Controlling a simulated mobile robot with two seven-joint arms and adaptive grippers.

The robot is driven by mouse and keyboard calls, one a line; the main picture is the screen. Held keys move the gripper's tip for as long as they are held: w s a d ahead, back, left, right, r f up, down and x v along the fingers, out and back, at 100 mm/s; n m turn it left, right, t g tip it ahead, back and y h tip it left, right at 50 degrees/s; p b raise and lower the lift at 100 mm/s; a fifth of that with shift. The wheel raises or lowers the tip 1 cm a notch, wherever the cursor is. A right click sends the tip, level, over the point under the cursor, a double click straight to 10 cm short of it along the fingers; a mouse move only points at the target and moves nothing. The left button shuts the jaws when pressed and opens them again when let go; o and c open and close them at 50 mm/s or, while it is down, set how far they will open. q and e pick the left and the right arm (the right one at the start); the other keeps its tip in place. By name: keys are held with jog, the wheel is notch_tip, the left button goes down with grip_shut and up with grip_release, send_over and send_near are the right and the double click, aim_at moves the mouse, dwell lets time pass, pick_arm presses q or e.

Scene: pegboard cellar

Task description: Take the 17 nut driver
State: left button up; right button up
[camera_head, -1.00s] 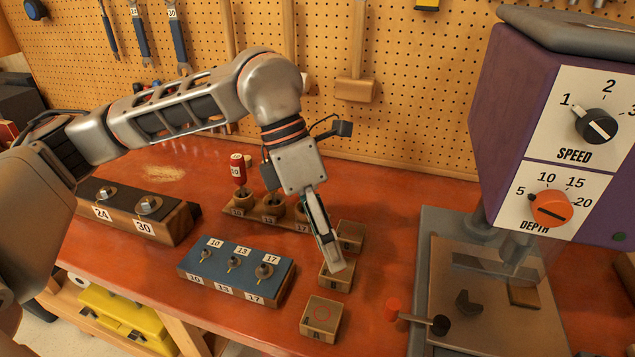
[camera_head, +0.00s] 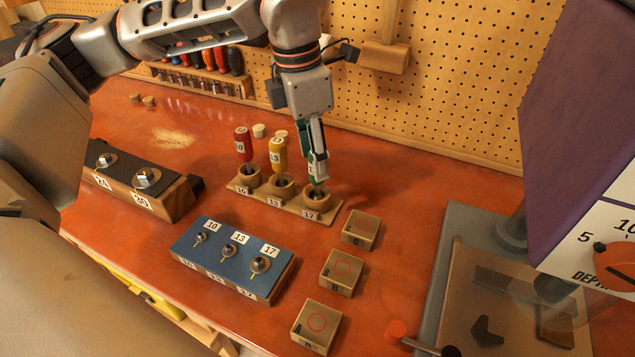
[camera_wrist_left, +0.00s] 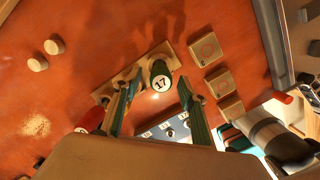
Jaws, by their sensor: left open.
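The 17 nut driver, with a green handle and white 17 label, stands in the 17 cup of the wooden holder (camera_head: 297,207). In the left wrist view the driver (camera_wrist_left: 160,72) shows between and slightly beyond the two fingers of my left gripper (camera_wrist_left: 157,95). In the head view my left gripper (camera_head: 317,165) is over the 17 cup, pointing down, and hides most of the driver. It is open; I cannot tell whether a finger touches the handle. The red 10 driver (camera_head: 242,145) and yellow 13 driver (camera_head: 278,155) stand in the cups to the left. My right gripper is not in view.
A blue block (camera_head: 230,262) labelled 10, 13, 17 lies in front. Several wooden blocks (camera_head: 361,228) stand right of the holder. A dark block (camera_head: 135,185) labelled 24 and 30 is at left. The purple machine (camera_head: 580,130) stands at right. A pegboard (camera_head: 440,100) is behind.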

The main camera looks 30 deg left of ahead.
pick_arm(q)
jog(key=f, duration=0.3)
jog(key=shift+w+d+f, duration=0.1)
jog(key=shift+w+d, duration=0.05)
jog(key=shift+w, duration=0.05)
grip_shut()
notch_tip(320, 180, up, 10)
jog(key=shift+r, duration=0.1)
dwell(0.4)
jog(key=c, duration=0.8)
grip_release()
grip_shut()
